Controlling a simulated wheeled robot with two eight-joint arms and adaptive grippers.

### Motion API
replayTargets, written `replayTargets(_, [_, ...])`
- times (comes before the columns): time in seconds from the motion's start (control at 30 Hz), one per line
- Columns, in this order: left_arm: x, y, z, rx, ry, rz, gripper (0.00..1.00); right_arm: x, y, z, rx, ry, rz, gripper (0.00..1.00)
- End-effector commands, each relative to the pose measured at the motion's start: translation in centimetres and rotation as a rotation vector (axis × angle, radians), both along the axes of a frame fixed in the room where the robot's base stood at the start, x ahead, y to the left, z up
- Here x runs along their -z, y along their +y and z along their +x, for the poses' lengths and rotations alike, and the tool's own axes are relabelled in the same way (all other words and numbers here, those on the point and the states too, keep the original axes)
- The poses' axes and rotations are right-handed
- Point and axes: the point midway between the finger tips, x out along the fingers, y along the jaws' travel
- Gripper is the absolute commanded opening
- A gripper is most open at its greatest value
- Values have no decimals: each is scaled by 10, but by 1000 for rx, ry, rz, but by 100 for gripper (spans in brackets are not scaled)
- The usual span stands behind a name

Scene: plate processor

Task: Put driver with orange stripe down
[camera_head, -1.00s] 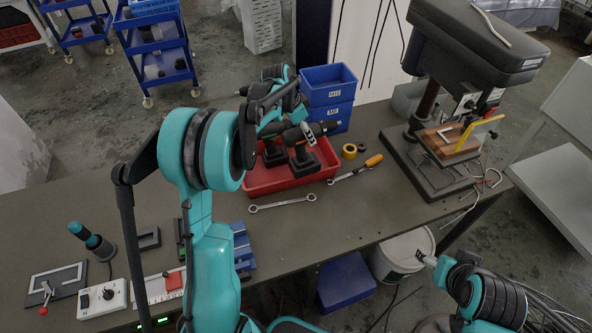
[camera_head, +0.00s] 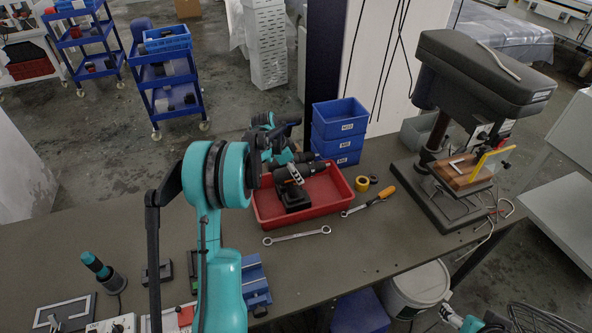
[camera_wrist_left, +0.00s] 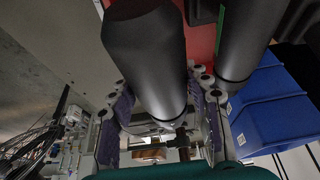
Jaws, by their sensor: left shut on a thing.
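In the head view my left gripper (camera_head: 293,174) is over the red tray (camera_head: 340,208), with a dark driver (camera_head: 294,198) beneath it. In the left wrist view its purple-padded fingers (camera_wrist_left: 165,115) are shut around a thick black cylindrical driver body (camera_wrist_left: 145,55). No orange stripe shows on it. A second black driver (camera_wrist_left: 245,40) with a green stripe lies beside it to the right. I cannot tell whether the held driver touches the tray (camera_wrist_left: 201,35). My right gripper (camera_head: 450,315) is at the lower right, beyond the table's front edge, small and partly cut off.
Stacked blue bins (camera_head: 338,150) stand behind the tray. Yellow tape (camera_head: 362,183), an orange-handled tool (camera_head: 368,202) and a wrench (camera_head: 297,235) lie nearby. A drill press (camera_head: 475,90) stands at the right. The table's front middle is clear (camera_head: 340,265).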

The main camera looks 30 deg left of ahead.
Motion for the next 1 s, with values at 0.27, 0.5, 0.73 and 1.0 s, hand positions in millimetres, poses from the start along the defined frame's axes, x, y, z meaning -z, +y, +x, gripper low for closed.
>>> replayTargets(0.27, [28, 0, 0, 0, -1, -1, 0, 7, 0, 0, 0, 0, 0, 66])
replayTargets(0.5, [37, -1, 0, 0, -1, -1, 0, 8, 0, 0, 0, 0, 0, 66])
replayTargets(0.73, [40, -1, 0, 0, -1, -1, 0, 11, 0, 0, 0, 0, 0, 66])
replayTargets(1.0, [40, 0, 0, 0, 0, 0, 69, 10, 0, 0, 0, 0, 0, 66])
